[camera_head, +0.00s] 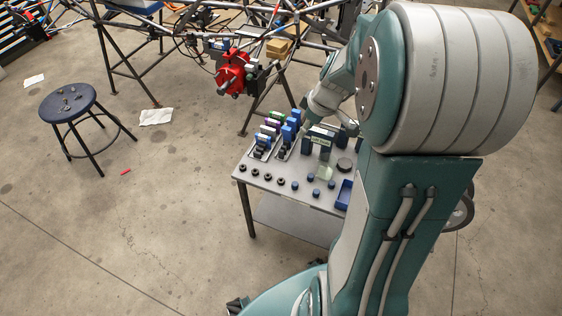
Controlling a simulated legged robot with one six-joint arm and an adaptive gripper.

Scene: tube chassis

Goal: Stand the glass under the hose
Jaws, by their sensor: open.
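A small pale, greenish see-through piece that looks like the glass (324,173) stands on the grey metal table (262,187), near its middle. My gripper (316,153) points down over the table with its dark fingers apart. It is just behind and above the glass in the picture and seems empty. The gap between the fingers and the glass is too small to judge. I cannot make out the hose for certain. A red fitting (232,72) hangs on the tube chassis (180,35), behind and left of the table. My arm hides the table's right side.
Racks with blue, green and purple pieces (272,132) stand at the table's back left. Dark rings (255,172) and blue caps (311,177) line the front. A blue tray (344,194) and a dark disc (344,164) are at right. A stool (68,103) stands left on open floor.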

